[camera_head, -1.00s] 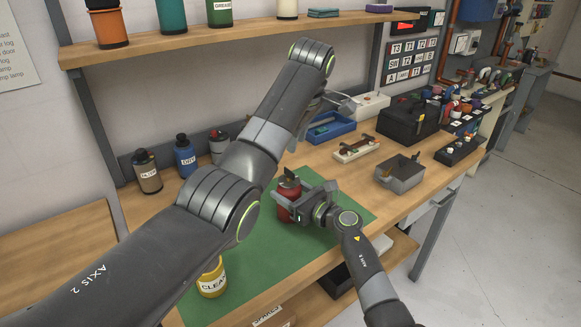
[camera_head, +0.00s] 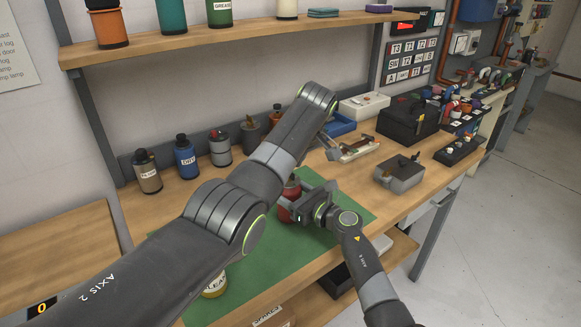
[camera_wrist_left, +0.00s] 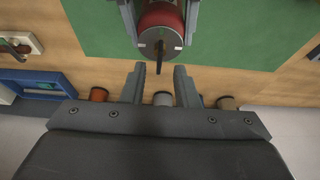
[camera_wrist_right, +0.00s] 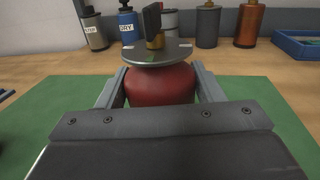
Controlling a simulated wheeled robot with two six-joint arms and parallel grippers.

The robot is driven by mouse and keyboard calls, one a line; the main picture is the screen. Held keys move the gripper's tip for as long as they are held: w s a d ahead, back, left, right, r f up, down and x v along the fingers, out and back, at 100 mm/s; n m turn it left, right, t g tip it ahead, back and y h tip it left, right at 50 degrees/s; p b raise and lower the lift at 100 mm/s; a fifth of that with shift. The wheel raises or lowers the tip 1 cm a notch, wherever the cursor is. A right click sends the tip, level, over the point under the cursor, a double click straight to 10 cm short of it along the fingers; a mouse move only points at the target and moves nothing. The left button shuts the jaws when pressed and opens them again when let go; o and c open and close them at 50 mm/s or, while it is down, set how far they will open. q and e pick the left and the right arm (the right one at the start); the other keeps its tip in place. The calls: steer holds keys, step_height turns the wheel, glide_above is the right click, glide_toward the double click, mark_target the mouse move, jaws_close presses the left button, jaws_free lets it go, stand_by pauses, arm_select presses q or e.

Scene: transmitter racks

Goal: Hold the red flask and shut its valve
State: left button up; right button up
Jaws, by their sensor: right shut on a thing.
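The red flask (camera_head: 292,188) stands on the green mat (camera_head: 262,258), partly hidden behind my left arm in the head view. My right gripper (camera_wrist_right: 160,82) is shut on its red body (camera_wrist_right: 160,92), one finger on each side. The flask has a round grey top plate (camera_wrist_right: 157,54). A brass stem and a dark valve handle (camera_wrist_right: 152,20) stand up from it. In the left wrist view the handle (camera_wrist_left: 161,56) shows end-on above the plate. My left gripper (camera_wrist_left: 159,78) is open and empty, its fingertips pointing towards the flask, apart from the handle.
Labelled bottles, such as a blue one (camera_head: 185,158), stand along the back of the bench. A blue tray (camera_head: 340,125), a black box (camera_head: 407,120) and a grey box (camera_head: 400,173) lie to the right. A yellow container (camera_head: 214,284) is partly behind my left arm.

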arm_select(q)
steer(key=shift+x, duration=1.3)
jaws_close()
